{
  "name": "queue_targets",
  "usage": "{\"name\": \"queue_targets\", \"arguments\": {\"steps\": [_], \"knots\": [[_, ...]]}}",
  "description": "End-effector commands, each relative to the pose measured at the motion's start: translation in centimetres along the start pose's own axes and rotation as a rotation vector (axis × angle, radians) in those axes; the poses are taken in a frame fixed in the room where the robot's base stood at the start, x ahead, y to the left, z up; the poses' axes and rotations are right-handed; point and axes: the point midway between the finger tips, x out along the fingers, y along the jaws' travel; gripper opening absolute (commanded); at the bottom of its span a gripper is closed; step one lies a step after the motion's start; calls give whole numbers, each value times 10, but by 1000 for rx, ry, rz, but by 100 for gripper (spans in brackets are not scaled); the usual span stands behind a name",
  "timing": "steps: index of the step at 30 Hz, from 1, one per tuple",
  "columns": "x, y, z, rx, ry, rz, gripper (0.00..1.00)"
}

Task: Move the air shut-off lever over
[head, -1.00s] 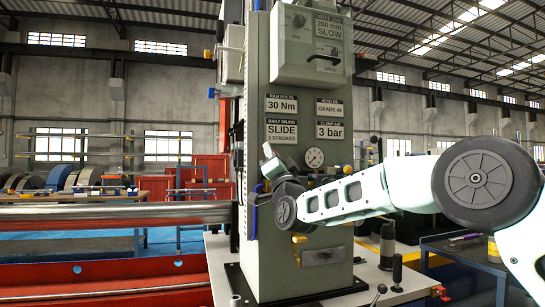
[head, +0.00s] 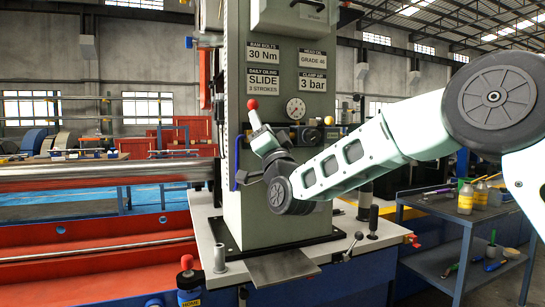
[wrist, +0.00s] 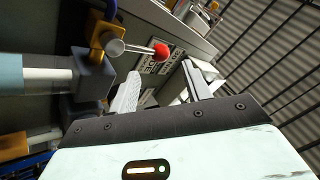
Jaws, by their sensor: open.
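The air shut-off lever appears as a grey rod (wrist: 130,47) with a red ball knob (wrist: 161,50) in the wrist view. The rod runs out from a brass fitting (wrist: 103,30) above a dark block. The red knob also shows in the head view (head: 252,104), left of the pressure gauge (head: 295,108). My gripper (wrist: 163,82) is open and empty, its two pale fingers well apart. In the wrist picture the knob lies just past the fingertips, between them; I cannot tell any contact. In the head view my gripper (head: 256,122) is just below the knob and hides the valve.
The grey-green column (head: 240,180) stands right behind my gripper. A small yellow knob (head: 329,120) is right of the gauge. A red-topped post (head: 187,262) marked HOME stands at the front. A blue-grey cart (head: 430,208) with bottles stands at the right.

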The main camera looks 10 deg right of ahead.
Motion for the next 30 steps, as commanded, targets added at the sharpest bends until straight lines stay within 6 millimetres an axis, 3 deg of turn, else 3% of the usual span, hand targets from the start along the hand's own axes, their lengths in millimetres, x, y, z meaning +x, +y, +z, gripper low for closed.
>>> {"name": "queue_targets", "arguments": {"steps": [6,12,26,30], "knots": [[-50,2,1,1,-3,2,48],[-78,1,1,1,-2,2,48],[-87,0,0,1,-1,1,48],[-91,-3,10,-10,-58,18,48]]}}
